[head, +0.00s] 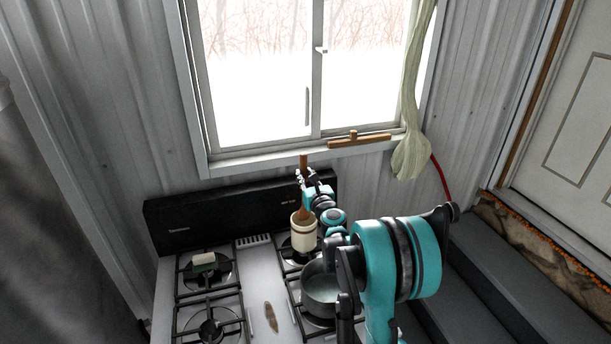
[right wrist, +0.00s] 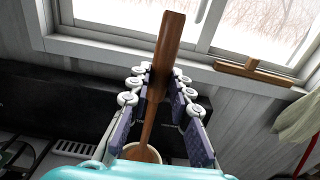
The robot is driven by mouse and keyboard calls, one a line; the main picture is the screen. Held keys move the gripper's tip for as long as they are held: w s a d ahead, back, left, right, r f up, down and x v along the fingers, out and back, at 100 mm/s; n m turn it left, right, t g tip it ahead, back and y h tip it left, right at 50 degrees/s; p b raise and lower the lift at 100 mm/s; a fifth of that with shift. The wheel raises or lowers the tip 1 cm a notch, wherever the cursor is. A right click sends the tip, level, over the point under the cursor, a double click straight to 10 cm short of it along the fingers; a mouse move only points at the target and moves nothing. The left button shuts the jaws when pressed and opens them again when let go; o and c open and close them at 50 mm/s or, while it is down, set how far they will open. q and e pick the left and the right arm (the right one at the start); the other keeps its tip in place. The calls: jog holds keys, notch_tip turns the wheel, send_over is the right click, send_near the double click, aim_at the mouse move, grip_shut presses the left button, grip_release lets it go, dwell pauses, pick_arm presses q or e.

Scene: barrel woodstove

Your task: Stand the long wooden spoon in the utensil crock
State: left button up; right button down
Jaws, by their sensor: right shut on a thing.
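The long wooden spoon (head: 303,161) is upright or nearly so, with its flat handle end up. My right gripper (head: 303,181) is shut on its handle, and the spoon also shows between the fingers in the right wrist view (right wrist: 168,45). The cream utensil crock (head: 304,236) stands at the back right of the stove, below the gripper. The spoon's lower end is at the crock's mouth and appears to reach inside; how deep is hidden. Part of the crock's rim (right wrist: 172,159) shows behind the spoon in the right wrist view. My left gripper is not in view.
A grey pot (head: 320,293) stands in front of the crock. A small pale block (head: 204,259) sits on the back left burner. A brown elongated item (head: 270,317) lies mid-stove. The black backguard (head: 215,217), window and curtain (head: 412,150) are behind.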

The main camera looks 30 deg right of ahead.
notch_tip(320, 180, down, 7)
jog(key=b, duration=0.5)
jog(key=shift+r, duration=0.2)
jog(key=c, duration=1.3)
grip_release()
jog(key=v, duration=1.2)
jog(key=shift+d, duration=0.1)
